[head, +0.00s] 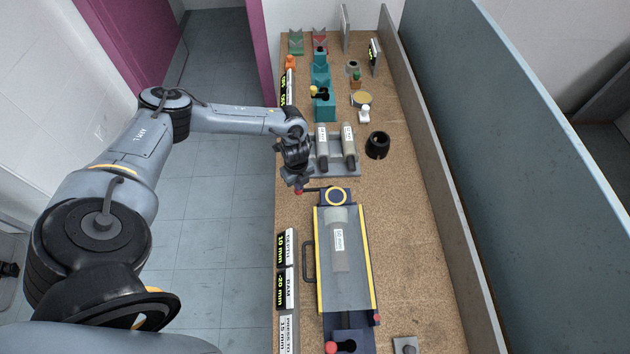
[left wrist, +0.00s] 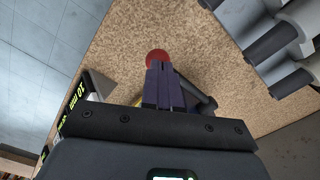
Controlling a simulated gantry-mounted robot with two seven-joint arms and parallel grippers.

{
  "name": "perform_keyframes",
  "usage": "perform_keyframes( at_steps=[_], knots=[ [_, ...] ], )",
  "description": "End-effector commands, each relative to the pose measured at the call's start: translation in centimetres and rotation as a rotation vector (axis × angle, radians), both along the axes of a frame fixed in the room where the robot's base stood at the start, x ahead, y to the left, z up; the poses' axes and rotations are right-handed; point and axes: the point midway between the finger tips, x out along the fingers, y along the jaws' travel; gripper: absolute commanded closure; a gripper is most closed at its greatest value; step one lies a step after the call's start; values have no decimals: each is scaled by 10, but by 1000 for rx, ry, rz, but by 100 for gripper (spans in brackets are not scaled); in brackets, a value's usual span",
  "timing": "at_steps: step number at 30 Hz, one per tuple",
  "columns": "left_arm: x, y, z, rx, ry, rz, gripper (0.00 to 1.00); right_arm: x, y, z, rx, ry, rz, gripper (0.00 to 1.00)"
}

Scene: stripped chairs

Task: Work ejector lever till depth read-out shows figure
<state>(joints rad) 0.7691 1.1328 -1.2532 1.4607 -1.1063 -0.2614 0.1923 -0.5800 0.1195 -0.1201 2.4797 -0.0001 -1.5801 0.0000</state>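The press (head: 345,262) is a long grey and yellow-edged unit on the bench. At its far end is a yellow-ringed hub (head: 336,196), with a dark lever reaching left to a red knob (head: 298,191). My left gripper (head: 297,182) is at that knob. In the left wrist view the fingers (left wrist: 160,75) look closed together, with the red knob (left wrist: 157,57) just past their tips and partly hidden by them. Contact is hard to tell. The depth read-out (head: 282,249) shows 10 mm. The ram read-out (head: 281,289) shows -20 mm. A card (head: 289,335) reads "press to 15 mm". My right gripper is out of view.
Two grey cylinders (head: 335,147) lie in a holder just beyond the left gripper. A black ring-shaped cup (head: 377,145) stands to their right. Teal fixtures (head: 322,105) stand farther back. A low wall (head: 430,150) bounds the bench on the right. Bare board lies right of the press.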

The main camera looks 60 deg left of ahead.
Motion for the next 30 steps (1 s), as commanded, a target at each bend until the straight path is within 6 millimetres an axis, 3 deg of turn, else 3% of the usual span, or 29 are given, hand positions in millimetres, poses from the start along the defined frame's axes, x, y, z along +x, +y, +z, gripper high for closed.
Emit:
perform_keyframes(
  at_steps=[1, 24, 30],
  knots=[
    [-1, 0, 10, 0, 1, -1, 100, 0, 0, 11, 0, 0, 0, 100],
    [0, 0, 87, 1, 1, -1, 100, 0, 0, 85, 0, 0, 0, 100],
    [0, 0, 98, 1, 1, -1, 100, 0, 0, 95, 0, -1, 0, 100]
  ],
)
